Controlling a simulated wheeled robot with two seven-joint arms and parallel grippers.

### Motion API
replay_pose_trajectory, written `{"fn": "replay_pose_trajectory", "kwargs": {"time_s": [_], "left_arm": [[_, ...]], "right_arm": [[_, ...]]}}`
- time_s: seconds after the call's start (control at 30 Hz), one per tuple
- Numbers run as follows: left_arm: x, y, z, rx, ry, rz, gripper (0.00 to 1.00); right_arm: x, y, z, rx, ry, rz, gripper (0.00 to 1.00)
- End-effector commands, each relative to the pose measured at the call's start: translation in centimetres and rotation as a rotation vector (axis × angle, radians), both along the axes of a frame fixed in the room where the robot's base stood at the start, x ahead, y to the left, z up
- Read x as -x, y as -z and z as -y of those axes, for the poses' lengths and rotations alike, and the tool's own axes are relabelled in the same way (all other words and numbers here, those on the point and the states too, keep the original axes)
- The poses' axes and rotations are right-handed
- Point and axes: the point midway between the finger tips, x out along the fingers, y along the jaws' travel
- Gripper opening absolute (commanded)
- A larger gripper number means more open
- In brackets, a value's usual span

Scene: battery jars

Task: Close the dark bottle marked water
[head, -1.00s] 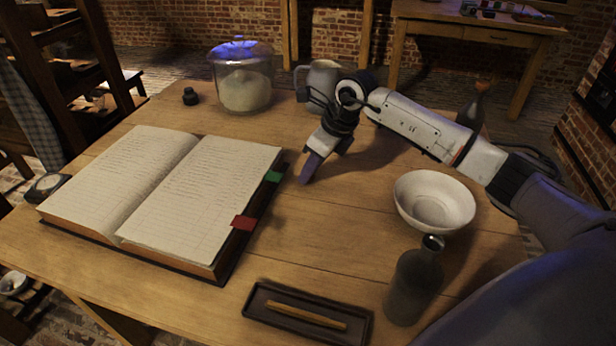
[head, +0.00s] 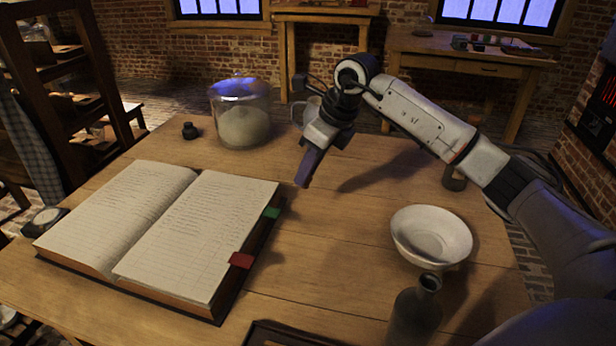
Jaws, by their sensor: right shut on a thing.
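A dark bottle (head: 415,315) stands upright at the front right of the table, cut off by the lower edge of the picture. Its mouth (head: 429,282) looks open, with no stopper visible on it. No water marking can be read from here. A second dark bottle (head: 455,180) stands behind my right forearm, which hides most of it. My right gripper (head: 305,178) points down above the middle of the table, well left of and beyond the front bottle. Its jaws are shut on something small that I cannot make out. My left gripper is not in view.
An open book (head: 150,228) fills the left of the table. A white bowl (head: 431,236) stands just beyond the front bottle. The table's centre is clear.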

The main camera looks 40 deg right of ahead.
Motion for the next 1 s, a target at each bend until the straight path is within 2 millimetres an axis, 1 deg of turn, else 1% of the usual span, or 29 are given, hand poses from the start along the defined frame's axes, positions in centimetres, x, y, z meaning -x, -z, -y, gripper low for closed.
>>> {"fn": "replay_pose_trajectory", "kwargs": {"time_s": [0.33, 0.37, 0.47, 0.57, 0.67, 0.7, 0.77, 0.8, 0.87, 0.9, 0.97, 1.0], "left_arm": [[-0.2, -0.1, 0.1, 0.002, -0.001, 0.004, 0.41], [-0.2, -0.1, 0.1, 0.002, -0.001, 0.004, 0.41], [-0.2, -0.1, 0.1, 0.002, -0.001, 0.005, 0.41], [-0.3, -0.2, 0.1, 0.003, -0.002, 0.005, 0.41], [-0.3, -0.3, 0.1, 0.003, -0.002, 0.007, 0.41], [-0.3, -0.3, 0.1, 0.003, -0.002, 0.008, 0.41], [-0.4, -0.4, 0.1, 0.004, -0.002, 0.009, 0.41], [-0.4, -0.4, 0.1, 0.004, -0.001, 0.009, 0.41], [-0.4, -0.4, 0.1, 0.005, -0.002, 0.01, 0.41], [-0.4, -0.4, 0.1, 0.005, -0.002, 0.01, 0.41], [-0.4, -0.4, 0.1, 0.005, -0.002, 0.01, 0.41], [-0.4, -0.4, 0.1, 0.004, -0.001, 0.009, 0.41]], "right_arm": [[0.1, 0.1, -0.2, 0.0, -0.018, -0.001, 0.02], [0.2, 0.2, -0.4, 0.0, -0.037, -0.001, 0.02], [0.9, 0.5, -1.8, 0.0, -0.167, -0.002, 0.02], [2.2, 0.9, -4.2, -0.002, -0.401, -0.002, 0.02], [4.1, 1.5, -7.0, -0.002, -0.706, -0.003, 0.02], [4.9, 1.6, -8.1, -0.003, -0.837, -0.002, 0.02], [6.3, 1.9, -9.5, -0.002, -1.037, -0.002, 0.02], [7.3, 2.1, -10.4, -0.001, -1.174, -0.003, 0.02], [8.9, 2.3, -11.7, -0.002, -1.385, -0.004, 0.02], [9.9, 2.4, -12.5, 0.0, -1.53, -0.004, 0.02], [11.6, 2.6, -13.4, 0.001, -1.744, -0.005, 0.02], [12.7, 2.7, -13.9, 0.002, -1.883, -0.005, 0.02]]}}
